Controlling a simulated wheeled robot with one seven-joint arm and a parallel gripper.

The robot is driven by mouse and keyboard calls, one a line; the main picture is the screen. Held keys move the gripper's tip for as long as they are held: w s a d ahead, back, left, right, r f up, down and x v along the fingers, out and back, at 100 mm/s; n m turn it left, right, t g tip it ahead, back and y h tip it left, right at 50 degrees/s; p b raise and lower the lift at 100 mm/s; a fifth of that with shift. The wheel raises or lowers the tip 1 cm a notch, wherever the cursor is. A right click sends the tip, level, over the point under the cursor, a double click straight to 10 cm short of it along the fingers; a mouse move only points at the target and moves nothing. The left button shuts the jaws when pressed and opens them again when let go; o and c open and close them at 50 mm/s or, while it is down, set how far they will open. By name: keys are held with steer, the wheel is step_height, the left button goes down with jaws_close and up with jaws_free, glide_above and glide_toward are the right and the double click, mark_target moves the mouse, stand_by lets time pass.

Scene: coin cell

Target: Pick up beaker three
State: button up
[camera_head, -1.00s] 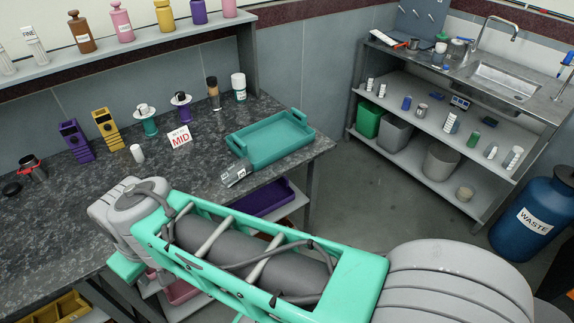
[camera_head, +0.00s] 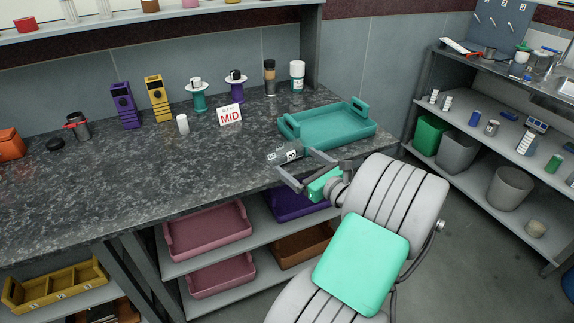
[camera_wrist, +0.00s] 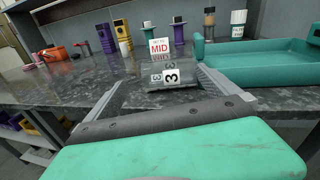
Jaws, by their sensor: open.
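Beaker three (camera_head: 284,152) is a small clear, greyish beaker with white labels marked 3. It appears to lie on its side on the dark stone worktop near the front edge, just left of the teal tray. My gripper (camera_head: 294,159) is open at the counter edge, its two fingers pointing at the beaker. In the wrist view, beaker three (camera_wrist: 171,76) sits ahead between the fingertips of my gripper (camera_wrist: 166,78), with the fingers spread wider than it. I cannot tell whether either finger touches it.
The teal tray (camera_head: 330,128) stands close on the right. A MID sign (camera_head: 230,115) and a white cylinder (camera_head: 182,124) stand behind. Purple and yellow holders, stands and bottles line the back. The worktop (camera_head: 110,185) to the left is mostly clear.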

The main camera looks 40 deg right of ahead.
mark_target(287, 146)
steer(key=shift+m+h, duration=0.5)
steer(key=shift+m, duration=0.2)
steer(key=w, duration=0.2)
steer(key=w+d, duration=0.1)
steer(key=w, duration=0.1)
steer(key=w+d+b, duration=0.1)
steer(key=w, duration=0.1)
steer(key=shift+w+d+r, duration=0.1)
steer(key=shift+w+r, duration=0.15)
steer(key=shift+w, duration=0.05)
steer(key=shift+c, duration=0.2)
